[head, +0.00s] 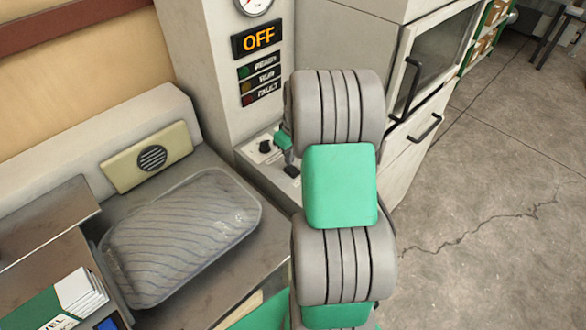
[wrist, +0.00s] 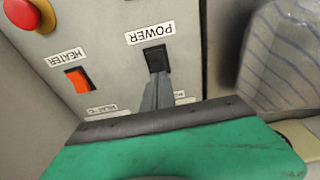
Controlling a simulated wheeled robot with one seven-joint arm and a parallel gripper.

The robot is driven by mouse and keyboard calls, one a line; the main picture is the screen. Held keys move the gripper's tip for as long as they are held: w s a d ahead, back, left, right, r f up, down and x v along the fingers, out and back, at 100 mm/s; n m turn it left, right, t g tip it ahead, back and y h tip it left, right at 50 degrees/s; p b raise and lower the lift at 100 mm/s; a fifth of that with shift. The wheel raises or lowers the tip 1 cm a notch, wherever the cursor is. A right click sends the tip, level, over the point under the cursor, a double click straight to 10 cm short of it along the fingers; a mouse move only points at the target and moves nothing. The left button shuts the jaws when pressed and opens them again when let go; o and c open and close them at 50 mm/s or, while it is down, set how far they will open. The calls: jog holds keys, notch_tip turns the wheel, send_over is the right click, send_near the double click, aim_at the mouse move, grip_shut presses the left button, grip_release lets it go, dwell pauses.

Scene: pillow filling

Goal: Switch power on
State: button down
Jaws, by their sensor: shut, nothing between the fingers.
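The black power switch (wrist: 155,58) sits on a light panel under a POWER label (wrist: 150,33), which appears upside down in the wrist view. My gripper (wrist: 157,80) is shut and empty. Its grey fingertips are at the switch's lower edge in that view; I cannot tell whether they touch it. In the head view, the sign (head: 258,39) on the machine column reads OFF. My gripper there is mostly hidden behind my arm, above the control panel (head: 254,156).
An orange HEATER switch (wrist: 77,81) is beside the power switch. A red button (wrist: 20,14) on a yellow base is at the upper left. In the head view, a grey pillow (head: 180,237) lies left of the panel, and a cabinet with handles (head: 425,128) stands right.

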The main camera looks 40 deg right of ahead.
aim_at(290, 167)
jog(key=shift+f+b, duration=0.7)
jog(key=shift+f, duration=0.35)
dwell(0.7)
jog(key=shift+r+p, duration=2.05)
jog(key=shift+r, duration=1.5)
